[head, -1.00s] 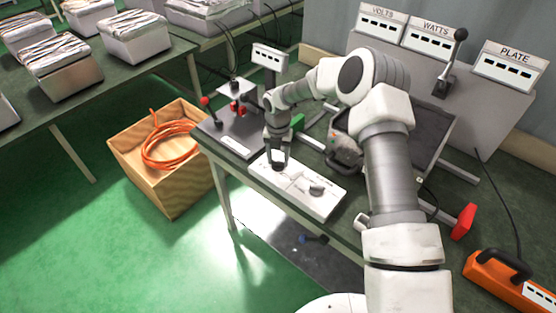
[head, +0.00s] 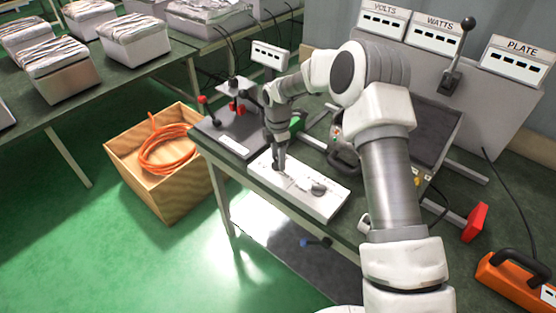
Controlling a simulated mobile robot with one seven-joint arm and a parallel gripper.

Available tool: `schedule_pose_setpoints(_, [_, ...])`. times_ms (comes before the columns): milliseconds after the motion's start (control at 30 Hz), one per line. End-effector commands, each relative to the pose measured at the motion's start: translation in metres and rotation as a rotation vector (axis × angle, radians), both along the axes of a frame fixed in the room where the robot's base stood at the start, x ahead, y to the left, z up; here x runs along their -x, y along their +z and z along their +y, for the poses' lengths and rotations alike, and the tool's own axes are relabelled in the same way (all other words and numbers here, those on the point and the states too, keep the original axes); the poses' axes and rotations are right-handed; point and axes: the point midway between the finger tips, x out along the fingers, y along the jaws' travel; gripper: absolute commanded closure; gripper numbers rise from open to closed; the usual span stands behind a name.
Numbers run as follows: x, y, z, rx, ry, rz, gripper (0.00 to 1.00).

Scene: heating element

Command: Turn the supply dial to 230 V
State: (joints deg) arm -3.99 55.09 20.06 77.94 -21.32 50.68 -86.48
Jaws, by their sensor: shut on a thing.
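The white control panel (head: 299,204) lies on the near edge of the bench, with printed markings too small to read. My gripper (head: 281,167) points down onto its left half and is shut on a small part there, which looks like a dial. The fingers hide most of that part, so its setting cannot be read. A grey knob (head: 318,189) stands uncovered on the panel's right half, apart from my gripper.
Meters marked VOLTS (head: 382,21), WATTS (head: 432,36) and PLATE (head: 516,63) stand behind, beside a lever (head: 456,58). A dark stand with red clamps (head: 237,106) is left of the panel. A wooden crate (head: 165,194) with orange cable sits on the floor.

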Motion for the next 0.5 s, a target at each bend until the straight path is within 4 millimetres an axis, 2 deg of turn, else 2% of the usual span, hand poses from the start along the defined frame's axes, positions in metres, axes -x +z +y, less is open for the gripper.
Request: schedule_pose_setpoints(500, [-0.0009, -0.0006, 0.0004, 0.0, -0.491, -0.002, 1.0])
